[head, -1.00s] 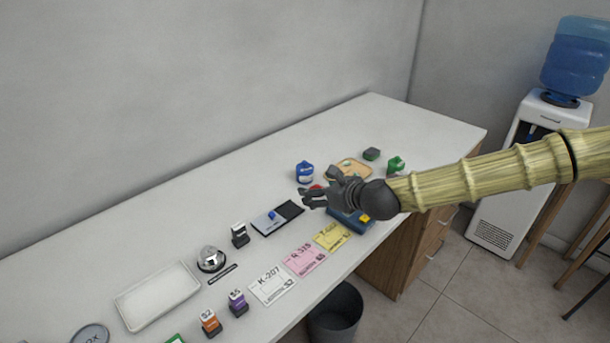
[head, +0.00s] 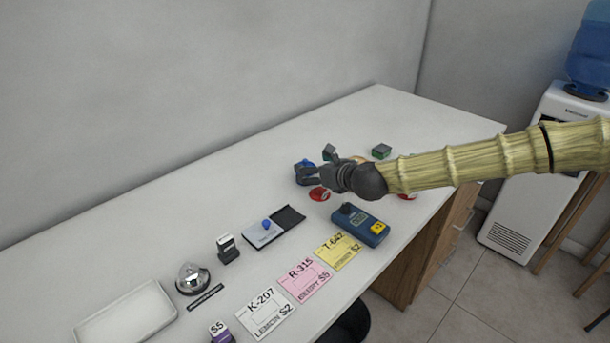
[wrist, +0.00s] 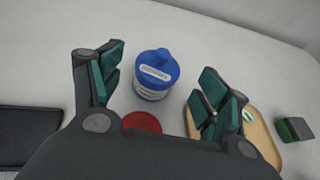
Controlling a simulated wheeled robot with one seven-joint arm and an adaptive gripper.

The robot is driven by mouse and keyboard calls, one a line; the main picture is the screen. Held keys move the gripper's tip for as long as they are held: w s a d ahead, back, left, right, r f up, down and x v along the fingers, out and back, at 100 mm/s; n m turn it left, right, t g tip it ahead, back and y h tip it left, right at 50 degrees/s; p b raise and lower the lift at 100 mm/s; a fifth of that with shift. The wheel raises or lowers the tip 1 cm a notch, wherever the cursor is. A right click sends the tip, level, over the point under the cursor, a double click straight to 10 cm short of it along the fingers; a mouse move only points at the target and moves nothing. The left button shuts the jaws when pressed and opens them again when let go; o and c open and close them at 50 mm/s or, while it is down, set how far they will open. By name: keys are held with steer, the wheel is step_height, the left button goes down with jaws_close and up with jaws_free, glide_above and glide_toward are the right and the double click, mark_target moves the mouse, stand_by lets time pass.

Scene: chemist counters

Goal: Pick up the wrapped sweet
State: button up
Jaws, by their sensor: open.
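My gripper (head: 319,164) is open and empty above the far part of the counter. In the wrist view its two fingers (wrist: 162,78) stand apart, with a blue labelled container (wrist: 154,82) beyond and between them. A small green-and-white piece (wrist: 249,115), possibly the wrapped sweet, lies on a wooden tray (wrist: 262,138) behind the right finger. I cannot tell for sure what it is. In the head view my gripper and arm hide most of the tray. A red round thing (wrist: 142,122) sits low between the fingers, partly hidden by my gripper.
A dark green block (head: 381,151) stands beyond my arm. The counter along the wall is clear.

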mark_target(305, 165)
steer(key=shift+p+x, duration=0.65)
steer(key=shift+x, duration=2.15)
steer(key=shift+c, duration=0.4)
steer(key=shift+s, duration=0.1)
steer(key=c, duration=1)
steer(key=shift+c, duration=0.5)
steer(key=shift+r, duration=0.15)
